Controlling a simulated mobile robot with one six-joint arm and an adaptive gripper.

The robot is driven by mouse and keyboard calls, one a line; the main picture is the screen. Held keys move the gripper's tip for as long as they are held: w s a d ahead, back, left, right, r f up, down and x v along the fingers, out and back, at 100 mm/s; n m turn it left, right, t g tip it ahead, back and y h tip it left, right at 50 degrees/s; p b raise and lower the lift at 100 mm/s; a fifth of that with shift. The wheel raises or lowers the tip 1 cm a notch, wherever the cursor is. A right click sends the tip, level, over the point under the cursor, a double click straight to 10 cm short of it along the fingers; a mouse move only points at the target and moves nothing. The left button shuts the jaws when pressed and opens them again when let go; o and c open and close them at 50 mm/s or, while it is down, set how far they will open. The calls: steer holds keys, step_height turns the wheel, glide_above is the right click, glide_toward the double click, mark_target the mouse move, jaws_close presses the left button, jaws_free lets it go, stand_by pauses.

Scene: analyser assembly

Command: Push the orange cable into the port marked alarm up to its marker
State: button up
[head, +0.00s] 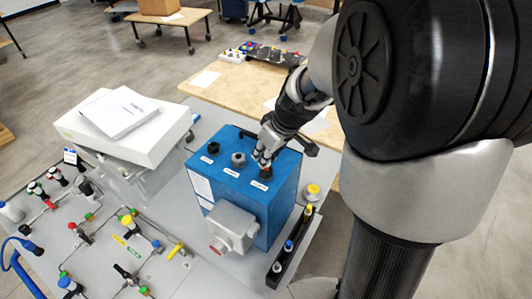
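A blue box (268,207) stands on the grey bench with three dark ports in a row on its top. The left port (213,147) and the middle port (238,158) are uncovered. The right port (266,173) is directly below my gripper (263,162). White labels lie beside the ports, too small to read, so I cannot tell which is marked alarm. My gripper points down with its fingers close together at the right port. A small reddish-orange spot shows there, but I cannot make out the orange cable or its marker. Whether the fingers hold anything is unclear.
A grey block (232,226) juts from the box's front. A black rack (284,262) with yellow, blue and white-topped parts stands at its right. Fittings and a blue hose (22,270) fill the bench's left. A white unit (150,138) with papers stands behind left.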

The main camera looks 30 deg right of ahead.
steer(key=shift+f+b, duration=0.7)
steer(key=shift+f, duration=0.1)
steer(key=o, duration=1.1)
steer(key=shift+c, duration=0.2)
steer(key=shift+r, duration=0.1)
steer(key=shift+r+p, duration=2.25)
steer(key=shift+r, duration=1.25)
steer(key=shift+f, duration=0.1)
